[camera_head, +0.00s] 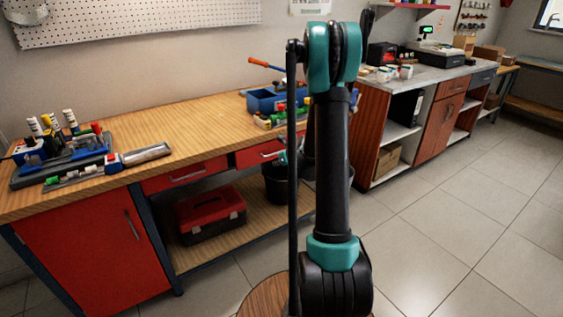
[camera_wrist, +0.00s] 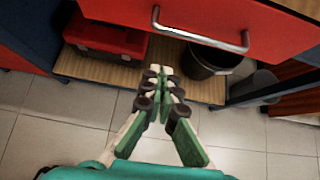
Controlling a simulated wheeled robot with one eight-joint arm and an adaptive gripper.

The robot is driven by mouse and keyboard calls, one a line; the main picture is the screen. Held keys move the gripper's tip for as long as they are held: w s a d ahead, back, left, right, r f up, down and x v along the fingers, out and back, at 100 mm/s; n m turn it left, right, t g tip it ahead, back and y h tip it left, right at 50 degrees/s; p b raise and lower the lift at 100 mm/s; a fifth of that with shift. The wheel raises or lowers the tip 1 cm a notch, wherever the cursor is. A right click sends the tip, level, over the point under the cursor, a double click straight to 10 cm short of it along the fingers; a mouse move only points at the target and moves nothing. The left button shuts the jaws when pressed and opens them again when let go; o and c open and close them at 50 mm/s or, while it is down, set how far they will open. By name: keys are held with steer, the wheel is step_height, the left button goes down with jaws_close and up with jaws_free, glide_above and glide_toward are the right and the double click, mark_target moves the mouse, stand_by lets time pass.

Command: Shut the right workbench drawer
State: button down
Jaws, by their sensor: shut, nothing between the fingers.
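The right workbench drawer (camera_head: 245,158) has a red front under the wooden workbench top (camera_head: 195,125). My arm partly hides it in the head view. In the wrist view its red front (camera_wrist: 250,22) fills the upper right, with a silver bar handle (camera_wrist: 200,37) across it. How far the drawer stands out cannot be told clearly. My gripper (camera_wrist: 166,74) is shut and empty, with its fingertips just below and left of the handle in the picture, apart from it. In the head view the gripper is mostly hidden behind my arm.
A red toolbox (camera_head: 210,215) and a black bucket (camera_head: 279,186) stand on the lower shelf. The left drawer (camera_head: 186,175) is beside the right one. A blue tool tray (camera_head: 264,102) sits on the bench top. Tiled floor (camera_head: 440,235) is clear to the right.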

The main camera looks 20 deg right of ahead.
mark_target(265, 153)
steer(key=shift+w+a+r, duration=0.1)
steer(key=shift+w+a, duration=0.15)
steer(key=shift+w, duration=0.45)
steer(key=shift+w+a+f, duration=0.1)
steer(key=shift+w+a, duration=0.1)
steer(key=shift+w, duration=0.55)
steer(key=shift+w+a+r, duration=0.1)
steer(key=shift+w+a, duration=0.15)
steer(key=shift+w, duration=0.45)
steer(key=shift+w+a, duration=0.25)
steer(key=shift+w, duration=0.6)
steer(key=shift+w+a, duration=0.3)
steer(key=shift+w, duration=0.55)
steer(key=shift+w+a, duration=0.25)
steer(key=shift+w, duration=0.6)
